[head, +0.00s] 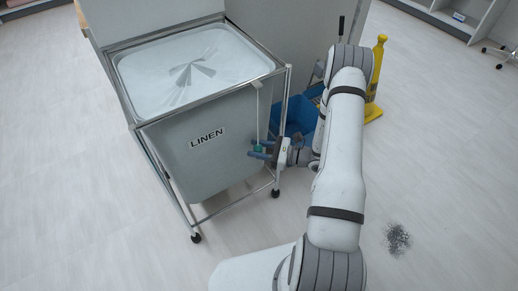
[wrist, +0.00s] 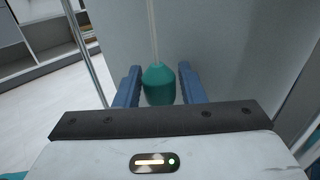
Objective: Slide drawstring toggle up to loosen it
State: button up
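The drawstring toggle (wrist: 159,84) is a teal barrel on a pale cord (wrist: 153,30) that hangs down the side of the grey linen bag (head: 206,150). The cord runs up from the toggle's top. In the head view the toggle (head: 258,149) shows small, low at the bag's right front. My gripper (wrist: 160,86) has one blue finger on each side of the toggle. Narrow gaps show between the fingers and the toggle, so the gripper looks open around it. The toggle's lower end is hidden behind the gripper body.
The bag hangs in a chrome wheeled frame (head: 158,166), its white top (head: 190,68) gathered shut. A blue bucket (head: 296,116) and a yellow stand (head: 375,78) are behind my arm. A dark speckled patch (head: 397,239) lies on the floor at right. The floor at left is clear.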

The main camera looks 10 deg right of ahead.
jog(key=shift+c, duration=0.5)
grip_shut()
notch_tip(320, 180, up, 12)
jog(key=p, duration=0.8)
jog(key=shift+d+r, duration=0.1)
jog(key=shift+r, duration=0.1)
jog(key=shift+o, duration=0.5)
grip_release()
jog(key=v, duration=0.7)
jog(key=shift+s+d+p, duration=0.15)
jog(key=shift+d+p, duration=0.2)
